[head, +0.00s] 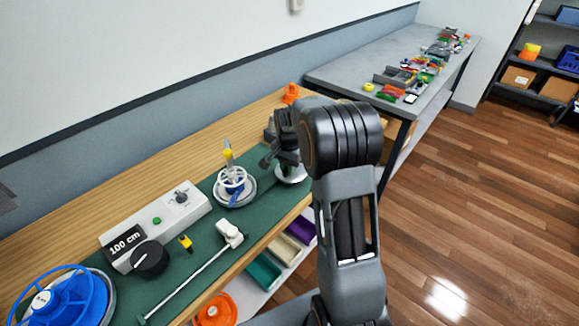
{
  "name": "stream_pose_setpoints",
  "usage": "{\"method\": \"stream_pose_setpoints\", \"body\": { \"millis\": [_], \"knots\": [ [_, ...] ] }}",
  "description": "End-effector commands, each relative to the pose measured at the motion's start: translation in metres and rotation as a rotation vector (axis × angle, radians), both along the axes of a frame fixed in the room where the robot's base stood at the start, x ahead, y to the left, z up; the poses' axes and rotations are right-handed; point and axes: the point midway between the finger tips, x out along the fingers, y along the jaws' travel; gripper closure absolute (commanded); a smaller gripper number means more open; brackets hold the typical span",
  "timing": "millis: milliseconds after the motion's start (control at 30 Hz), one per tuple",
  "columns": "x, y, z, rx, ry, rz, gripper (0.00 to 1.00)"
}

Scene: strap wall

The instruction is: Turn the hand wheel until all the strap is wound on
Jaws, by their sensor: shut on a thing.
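My gripper (286,158) points down over a pale round base (297,177) on the green mat. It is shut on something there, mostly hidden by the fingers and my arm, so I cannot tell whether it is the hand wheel. To its left, a white ringed part with blue in it and a yellow top (227,154) stands on another round grey base (247,195). A big blue spoked wheel (71,296) sits at the lower left, cut by the picture edge. I cannot clearly make out the strap.
A white control box with a "100 cm" display (125,242) and a black knob (150,260) lies along the bench. A white-ended rod (190,274) and a small yellow-black piece (186,243) lie in front. An orange object (291,93) stands behind my gripper. Coloured bins (263,272) sit below.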

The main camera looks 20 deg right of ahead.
Motion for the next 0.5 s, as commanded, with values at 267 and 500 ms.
{"method": "stream_pose_setpoints", "body": {
  "millis": [267, 500],
  "knots": [
    [0.0007, 0.0009, 0.0007, 0.002, -0.002, 0.000, 1.00],
    [0.0005, 0.0003, 0.0006, 0.001, -0.002, -0.001, 0.66]
  ]
}}
